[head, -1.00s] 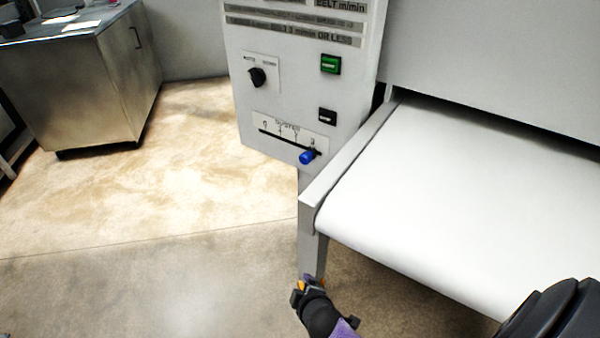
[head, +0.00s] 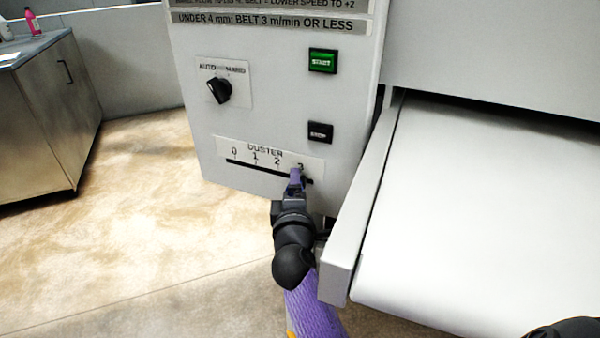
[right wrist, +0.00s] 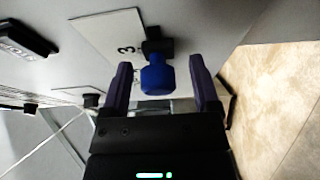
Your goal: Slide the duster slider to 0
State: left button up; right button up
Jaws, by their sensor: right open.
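The duster slider's blue knob (right wrist: 157,75) shows in the right wrist view, beside the printed 3 on its label. In the head view the duster scale (head: 262,160) runs from 0 at left to 3 at right, and my right gripper (head: 296,178) covers the knob at the 3 end. In the right wrist view my right gripper (right wrist: 162,88) is open, with one purple finger on each side of the knob. A gap shows between the knob and each finger.
The grey control panel also carries a black rotary switch (head: 219,91), a green start button (head: 323,61) and a black button (head: 320,132). A white conveyor belt (head: 480,220) with a raised grey side rail (head: 352,240) stands close on the right. Open floor lies at left.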

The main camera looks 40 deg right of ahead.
jog(key=shift+w+d, duration=0.15)
jog(key=shift+w, duration=0.1)
jog(key=shift+s+a+r, duration=0.15)
jog(key=shift+s+a, duration=0.05)
grip_shut()
dwell(0.3)
dwell(0.8)
